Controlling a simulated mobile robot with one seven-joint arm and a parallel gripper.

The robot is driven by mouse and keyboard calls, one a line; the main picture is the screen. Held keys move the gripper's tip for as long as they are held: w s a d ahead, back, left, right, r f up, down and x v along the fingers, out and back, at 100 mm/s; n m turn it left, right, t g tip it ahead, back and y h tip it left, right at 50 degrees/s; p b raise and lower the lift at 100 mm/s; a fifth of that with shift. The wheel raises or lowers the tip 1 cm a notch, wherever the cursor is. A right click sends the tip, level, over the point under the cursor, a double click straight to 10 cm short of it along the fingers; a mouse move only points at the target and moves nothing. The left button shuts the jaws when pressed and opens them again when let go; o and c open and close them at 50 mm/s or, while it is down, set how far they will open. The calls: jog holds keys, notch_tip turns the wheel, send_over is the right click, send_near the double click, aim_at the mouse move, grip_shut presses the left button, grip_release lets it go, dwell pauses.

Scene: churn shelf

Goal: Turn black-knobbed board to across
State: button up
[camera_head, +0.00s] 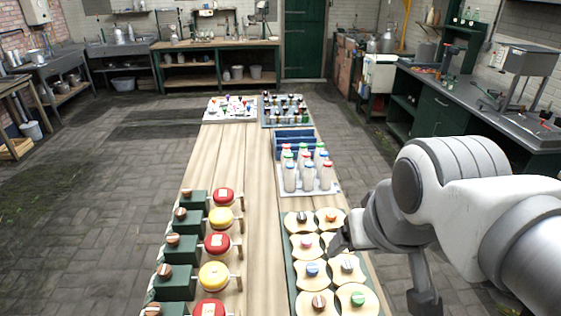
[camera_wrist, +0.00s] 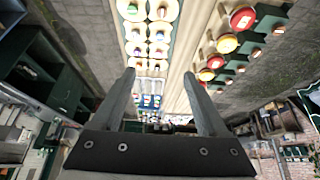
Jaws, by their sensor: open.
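The black-knobbed board (camera_head: 293,222) is a pale wooden waisted board with a dark knob, at the far left of the board group in the head view. Which way its long side points is hard to tell at this size. Several like boards stand beside and nearer, with orange-brown, pink, blue, grey, brown and green knobs. My gripper (camera_head: 383,268) is open and empty, apart from the black-knobbed board, to the right of the boards. Its two fingers (camera_wrist: 163,78) spread wide in the wrist view, with the boards beyond. My gripper partly hides the right column of boards in the head view.
A white tray (camera_head: 335,189) of bottles stands just behind the boards, with a blue rack (camera_head: 294,137) behind it. A bare wooden strip (camera_head: 262,210) runs between.

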jog(key=w+f+m+b, duration=0.15)
jog(key=w+b, duration=0.35)
jog(key=w, duration=0.6)
jog(key=m+g+h+b, duration=0.2)
jog(key=m+b, duration=0.1)
jog(key=b, duration=0.7)
send_over(302, 215)
jog(key=s+a, duration=0.3)
jog(key=s, duration=0.4)
notch_tip(302, 215, down, 20)
jog(key=shift+t, duration=0.3)
jog(key=x, duration=1.7)
jog(key=shift+w+a+r, duration=0.1)
grip_shut()
